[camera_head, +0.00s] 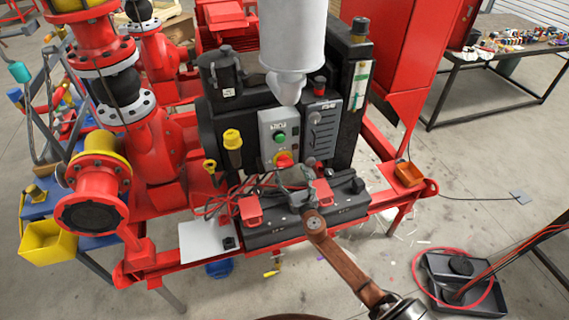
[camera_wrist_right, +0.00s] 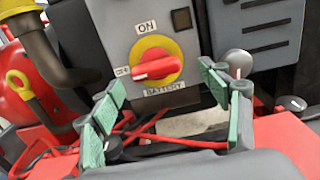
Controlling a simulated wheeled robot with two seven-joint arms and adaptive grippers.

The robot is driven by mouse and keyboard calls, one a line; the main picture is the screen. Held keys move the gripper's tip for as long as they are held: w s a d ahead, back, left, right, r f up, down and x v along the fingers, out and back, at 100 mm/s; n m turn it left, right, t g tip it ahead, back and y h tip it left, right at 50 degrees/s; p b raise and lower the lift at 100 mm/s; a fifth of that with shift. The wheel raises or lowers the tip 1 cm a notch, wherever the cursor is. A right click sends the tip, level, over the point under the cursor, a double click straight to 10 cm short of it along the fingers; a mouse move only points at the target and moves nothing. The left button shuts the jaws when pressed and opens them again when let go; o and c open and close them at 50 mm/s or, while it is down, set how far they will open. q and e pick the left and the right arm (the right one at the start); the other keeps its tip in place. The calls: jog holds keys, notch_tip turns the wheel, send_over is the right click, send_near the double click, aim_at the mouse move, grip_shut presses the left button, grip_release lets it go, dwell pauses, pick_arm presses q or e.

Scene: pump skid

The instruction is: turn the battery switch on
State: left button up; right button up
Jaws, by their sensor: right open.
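The battery switch is a red knob on a yellow disc on a grey control box, seen in the right wrist view (camera_wrist_right: 155,66) and the head view (camera_head: 284,159). Its handle lies roughly level, with the OFF label on its left, ON above and BATTERY below. My right gripper (camera_head: 293,178) is just in front of and below the switch. In the wrist view its green-padded fingers (camera_wrist_right: 162,85) are wide apart, one at each side below the knob, with nothing between them. I see no contact with the knob. My left gripper is not in view.
A green button (camera_head: 280,137) sits above the switch. A grey louvred panel (camera_head: 322,128) stands close on the right. Black batteries (camera_head: 275,232) with red cables lie below my right gripper. A yellow-capped pipe (camera_head: 232,140) is left of the box.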

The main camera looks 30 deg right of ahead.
aim_at(286, 167)
jog(key=x, duration=0.2)
jog(key=a+x, duration=0.1)
jog(key=x, duration=0.1)
jog(key=shift+w+d+f+b, duration=0.1)
jog(key=shift+w+f+b, duration=0.05)
jog(key=shift+w+b, duration=0.2)
jog(key=shift+w+d, duration=0.15)
jog(key=shift+w, duration=0.25)
jog(key=c, duration=1.2)
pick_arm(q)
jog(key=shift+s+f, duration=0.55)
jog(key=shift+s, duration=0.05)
